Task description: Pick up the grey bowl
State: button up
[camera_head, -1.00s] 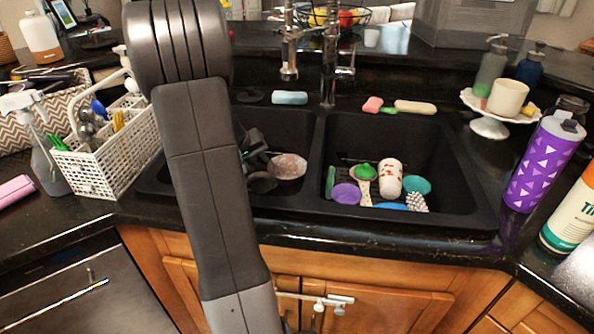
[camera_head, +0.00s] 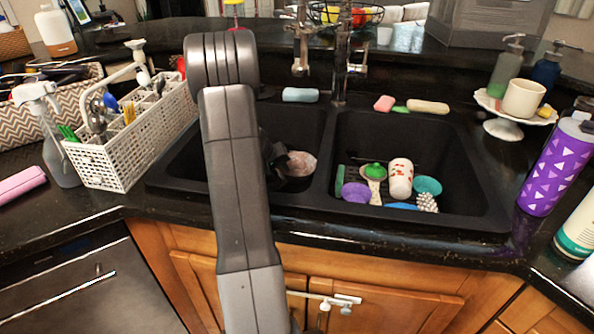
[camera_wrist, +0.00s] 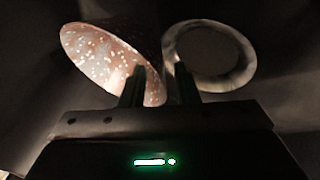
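A speckled pinkish-grey bowl (camera_head: 301,163) lies tilted in the left sink basin, partly hidden by my gripper. In the wrist view the bowl (camera_wrist: 98,52) is at the upper left with its speckled inside showing. My gripper (camera_wrist: 162,70) is open, with a clear gap between its two dark fingers. The left finger overlaps the bowl's inside and the right finger is beyond its rim, so the near edge shows between them. I cannot tell if either finger touches it. A grey ring (camera_wrist: 244,75) with a darker centre is right of the bowl, either a drain or another dish.
The right basin (camera_head: 455,165) holds a white cup (camera_head: 400,178), a purple bowl (camera_head: 356,192), a teal bowl (camera_head: 428,185) and brushes. The divider (camera_head: 326,160) separates the basins. A faucet (camera_head: 340,60) stands behind, and a white caddy (camera_head: 120,160) stands left.

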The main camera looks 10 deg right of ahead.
jog(key=shift+x, duration=1.1)
grip_shut()
jog(key=shift+r, duration=0.15)
